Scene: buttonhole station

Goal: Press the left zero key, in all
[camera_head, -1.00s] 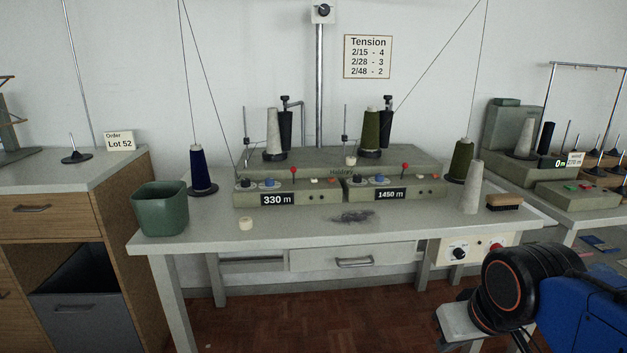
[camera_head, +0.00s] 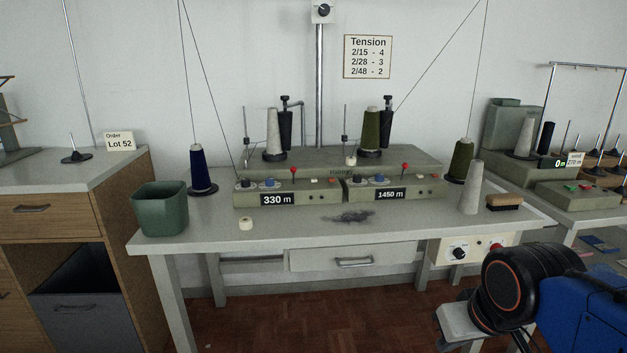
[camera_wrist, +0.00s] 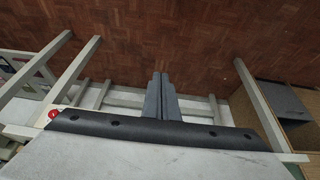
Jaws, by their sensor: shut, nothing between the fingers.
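The left winder unit (camera_head: 270,188) stands on the grey table, with a display (camera_head: 277,199) reading 330 m. Its front carries a dark knob, a blue knob (camera_head: 269,183), a red-topped lever (camera_head: 293,170) and small pale and orange keys (camera_head: 323,180). Their markings are too small to read, so I cannot tell which key is the zero key. The right unit (camera_head: 398,188) has a similar panel and a display (camera_head: 390,195) reading 1450 m. My gripper (camera_wrist: 161,78) shows in the wrist view, shut and empty, apart from the keys. My arm is at lower right in the head view.
A green bin (camera_head: 160,209), a blue cone (camera_head: 202,170) and a small pale ring (camera_head: 246,223) are on the table's left. Dark fluff (camera_head: 351,216) lies in front of the units. A grey cone (camera_head: 471,188) and a brush (camera_head: 504,202) stand right. The table's front middle is mostly clear.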

